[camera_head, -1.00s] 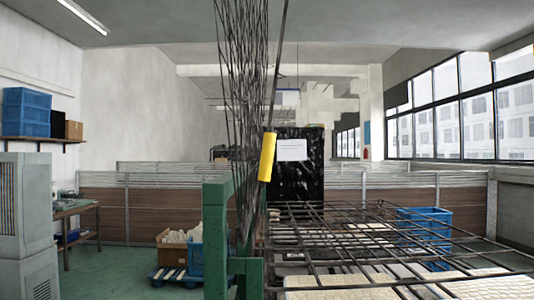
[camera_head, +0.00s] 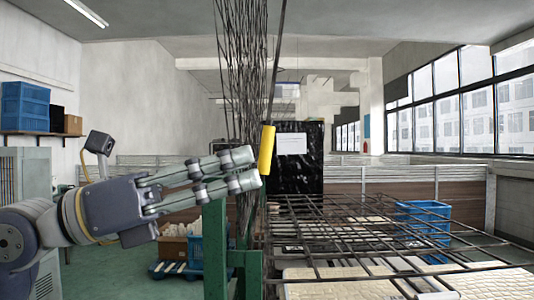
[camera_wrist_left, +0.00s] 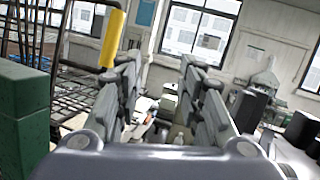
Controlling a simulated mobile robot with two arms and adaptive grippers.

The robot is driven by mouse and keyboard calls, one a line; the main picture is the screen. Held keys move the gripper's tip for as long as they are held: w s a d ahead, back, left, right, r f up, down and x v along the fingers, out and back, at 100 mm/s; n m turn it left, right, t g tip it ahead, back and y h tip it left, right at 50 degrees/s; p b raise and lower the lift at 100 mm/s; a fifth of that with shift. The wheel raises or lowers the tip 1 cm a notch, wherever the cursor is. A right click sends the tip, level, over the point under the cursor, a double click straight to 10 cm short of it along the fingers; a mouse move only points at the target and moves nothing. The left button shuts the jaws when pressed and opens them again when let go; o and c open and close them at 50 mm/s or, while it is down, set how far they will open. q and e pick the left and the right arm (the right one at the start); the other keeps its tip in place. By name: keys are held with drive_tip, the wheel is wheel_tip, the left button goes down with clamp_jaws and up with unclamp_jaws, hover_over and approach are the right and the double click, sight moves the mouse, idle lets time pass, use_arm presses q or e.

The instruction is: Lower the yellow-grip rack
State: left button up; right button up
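The yellow grip (camera_head: 267,150) sits on a dark slanted rod beside the upright wire racks (camera_head: 240,80), in the middle of the head view. My left gripper (camera_head: 250,168) reaches in from the left, with its fingertips just left of the grip's lower part. In the left wrist view the two fingers (camera_wrist_left: 160,75) stand apart with nothing held between them. The yellow grip (camera_wrist_left: 113,38) shows there outside the gap, close to the left finger's tip; contact cannot be told. My right gripper is not in view.
A green post (camera_head: 215,245) stands below the upright racks, and also at the left of the left wrist view (camera_wrist_left: 22,125). A flat wire rack (camera_head: 350,230) lies over pale panels (camera_head: 330,275) at the right. A blue crate (camera_head: 425,215) stands behind it.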

sight(267, 165)
use_arm(q)
drive_tip(key=w+a+r+t+y, duration=0.2)
drive_tip(key=a+r+t+y, duration=0.1)
drive_tip(key=a+t+y, duration=0.15)
drive_tip(key=shift+n+y, duration=0.3)
drive_tip(key=shift+y, duration=0.05)
drive_tip(key=p+x, duration=0.4)
drive_tip(key=x, duration=0.5)
drive_tip(key=shift+w+d+f, duration=0.15)
drive_tip(key=shift+w+d, duration=0.1)
drive_tip(key=shift+w, duration=0.05)
drive_tip(key=shift+w+d+f, duration=0.15)
drive_tip(key=shift+w+d, duration=0.25)
drive_tip(key=shift+d, duration=0.15)
clamp_jaws()
